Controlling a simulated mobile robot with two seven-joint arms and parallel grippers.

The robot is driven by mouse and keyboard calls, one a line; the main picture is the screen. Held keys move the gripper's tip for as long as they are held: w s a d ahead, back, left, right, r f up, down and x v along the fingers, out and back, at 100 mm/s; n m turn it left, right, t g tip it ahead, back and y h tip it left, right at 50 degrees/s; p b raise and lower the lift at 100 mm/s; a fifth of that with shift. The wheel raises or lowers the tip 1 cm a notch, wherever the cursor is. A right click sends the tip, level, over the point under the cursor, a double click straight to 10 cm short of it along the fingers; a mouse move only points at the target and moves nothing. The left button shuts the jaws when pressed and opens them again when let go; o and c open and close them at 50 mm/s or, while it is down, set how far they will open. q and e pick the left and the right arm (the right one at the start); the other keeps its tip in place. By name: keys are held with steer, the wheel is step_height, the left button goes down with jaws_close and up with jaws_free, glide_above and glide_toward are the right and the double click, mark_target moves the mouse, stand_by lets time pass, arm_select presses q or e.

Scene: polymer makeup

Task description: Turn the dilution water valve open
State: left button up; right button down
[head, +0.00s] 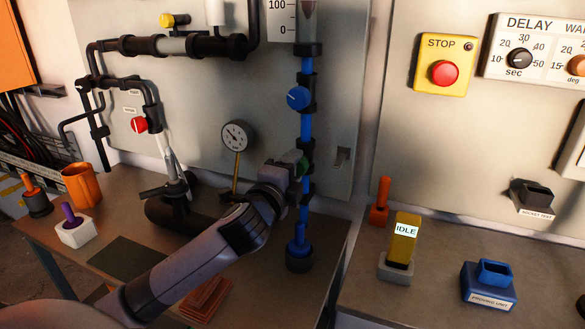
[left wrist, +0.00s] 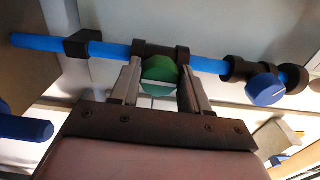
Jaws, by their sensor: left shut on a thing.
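A vertical blue pipe (head: 306,120) on the grey panel carries a blue round knob (head: 298,97) and, lower down, a green knob (head: 301,163). No label naming the dilution water valve is readable on either knob. My left gripper (head: 292,168) is at the green knob, which it partly hides in the head view. In the left wrist view, the green knob (left wrist: 159,76) sits between the two fingers of my left gripper (left wrist: 160,84), which is shut on it. The blue knob also shows in the left wrist view (left wrist: 265,90), to the right along the pipe. My right gripper is not in view.
A pressure gauge (head: 237,136) stands left of the pipe, with a red knob (head: 139,125) on black piping further left. An orange cup (head: 82,185) stands on the bench. A yellow IDLE device (head: 403,240) and a blue unit (head: 488,285) stand on the right counter.

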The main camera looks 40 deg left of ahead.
arm_select(q)
steer(key=shift+n, duration=0.3)
steer(key=o, duration=1)
steer(key=b+v, duration=0.1)
steer(key=v, duration=0.6)
steer(key=shift+s, duration=0.1)
stand_by(0.3)
